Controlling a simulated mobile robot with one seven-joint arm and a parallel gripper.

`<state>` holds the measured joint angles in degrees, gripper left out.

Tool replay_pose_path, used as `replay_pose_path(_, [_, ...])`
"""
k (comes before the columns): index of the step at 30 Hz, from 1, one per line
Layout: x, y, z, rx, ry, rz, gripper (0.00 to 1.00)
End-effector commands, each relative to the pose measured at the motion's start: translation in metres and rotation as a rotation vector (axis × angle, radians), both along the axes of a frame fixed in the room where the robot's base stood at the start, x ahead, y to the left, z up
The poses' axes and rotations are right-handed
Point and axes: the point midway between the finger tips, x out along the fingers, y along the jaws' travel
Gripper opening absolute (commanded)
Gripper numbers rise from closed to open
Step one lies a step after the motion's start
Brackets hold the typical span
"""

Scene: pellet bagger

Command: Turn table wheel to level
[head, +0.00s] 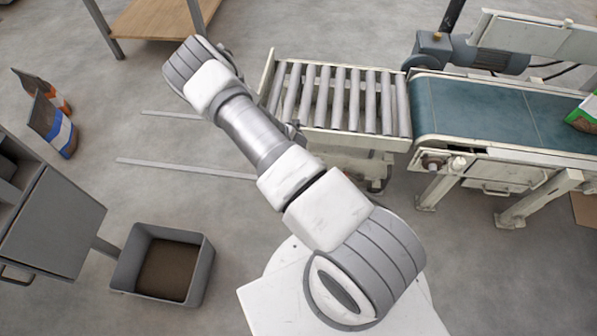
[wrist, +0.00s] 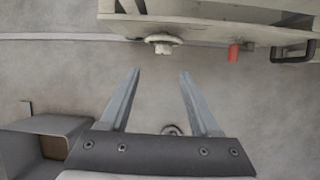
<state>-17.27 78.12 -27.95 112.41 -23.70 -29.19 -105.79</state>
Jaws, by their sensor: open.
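The roller table (head: 335,135) stands right of my arm in the head view, its grey rollers in a cream frame. No table wheel can be clearly made out. In the wrist view the pale underside or edge of a machine frame (wrist: 210,25) crosses the top, with a pale round knob-like part (wrist: 163,42) below it. A red cylinder (wrist: 234,54) and a dark handle (wrist: 293,51) are to its right. My gripper (wrist: 159,73) is open and empty, its two fingers pointing toward the pale part, apart from it in the picture. The arm hides the gripper in the head view.
A teal conveyor belt (head: 490,108) adjoins the rollers on the right. A grey bin (head: 200,270) stands on the floor at lower left, near a grey cabinet (head: 52,225). Bags (head: 52,125) stand at far left. Pale floor strips (head: 185,168) run left of the table.

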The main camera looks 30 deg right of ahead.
Motion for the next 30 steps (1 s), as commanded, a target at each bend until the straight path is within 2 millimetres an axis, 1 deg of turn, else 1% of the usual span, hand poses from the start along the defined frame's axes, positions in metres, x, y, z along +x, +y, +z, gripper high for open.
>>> replay_pose_path(1, [-0.006,-0.002,-0.009,-0.012,0.014,0.037,0.63])
replay_pose_path(3, [-0.009,-0.004,-0.016,-0.021,0.023,0.074,0.63])
replay_pose_path(8, [-0.011,-0.006,-0.029,-0.028,0.032,0.107,0.63])
replay_pose_path(11, [-0.006,-0.008,-0.042,-0.028,0.030,0.107,0.63])
replay_pose_path(24, [0.026,-0.025,-0.131,-0.026,0.029,0.103,0.63])
replay_pose_path(30, [0.038,-0.032,-0.164,-0.027,0.030,0.103,0.63])
